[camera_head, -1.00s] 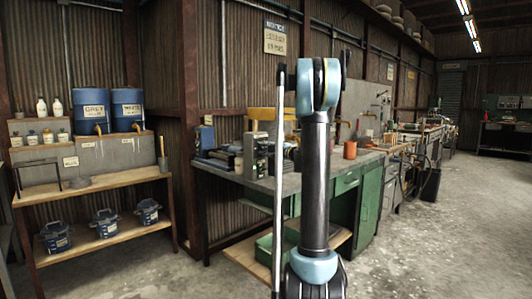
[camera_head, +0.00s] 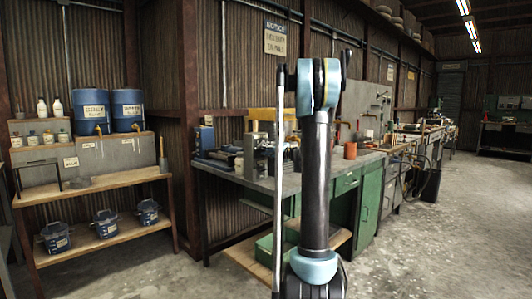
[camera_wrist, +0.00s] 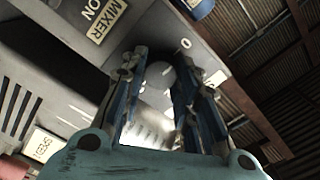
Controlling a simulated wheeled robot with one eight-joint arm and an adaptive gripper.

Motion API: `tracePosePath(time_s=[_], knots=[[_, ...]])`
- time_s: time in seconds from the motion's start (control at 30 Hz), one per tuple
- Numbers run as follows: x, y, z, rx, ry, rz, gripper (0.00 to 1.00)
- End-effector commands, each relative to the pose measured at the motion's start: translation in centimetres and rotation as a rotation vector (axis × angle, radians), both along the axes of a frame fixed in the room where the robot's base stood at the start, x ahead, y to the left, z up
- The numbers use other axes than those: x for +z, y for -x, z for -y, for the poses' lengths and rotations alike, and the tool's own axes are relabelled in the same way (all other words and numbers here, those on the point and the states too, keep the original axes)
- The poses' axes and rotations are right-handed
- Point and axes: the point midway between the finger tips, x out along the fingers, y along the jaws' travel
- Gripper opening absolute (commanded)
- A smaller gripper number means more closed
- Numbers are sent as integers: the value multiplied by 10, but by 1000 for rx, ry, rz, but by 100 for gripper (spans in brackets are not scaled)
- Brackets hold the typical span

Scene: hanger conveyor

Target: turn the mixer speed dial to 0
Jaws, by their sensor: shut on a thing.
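In the wrist view, my gripper (camera_wrist: 168,72) is shut on the mixer speed dial (camera_wrist: 158,78), a rounded grey knob between the two fingers. The fingers hide its sides, and I cannot tell which way its mark points. The dial sits on a grey panel (camera_wrist: 60,62). A white "0" (camera_wrist: 185,44) is printed on the panel just beyond the fingertips, right of the dial in the picture. A "MIXER" label (camera_wrist: 108,20) is at the upper left. In the head view, I cannot make out the dial or the fingers behind my arm.
In the wrist view, dark slots and a small label (camera_wrist: 40,145) are on the panel's left. In the head view, a cluttered workbench (camera_head: 345,165) stands behind my arm. A wooden shelf (camera_head: 100,186) with blue drums (camera_head: 88,112) is at left. Concrete floor (camera_head: 450,220) is open at right.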

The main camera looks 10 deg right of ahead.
Motion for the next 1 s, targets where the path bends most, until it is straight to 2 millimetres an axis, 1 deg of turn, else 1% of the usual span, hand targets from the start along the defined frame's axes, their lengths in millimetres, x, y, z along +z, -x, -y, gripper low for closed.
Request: tracePosePath(time_s=[0.53,0.57,0.6,0.63,1.0], knots=[[-2,0,2,-5,23,12,5],[-2,0,2,-5,23,12,35],[-2,0,2,-5,23,12,44],[-2,0,2,-4,22,12,49],[0,2,2,-2,19,13,49]])
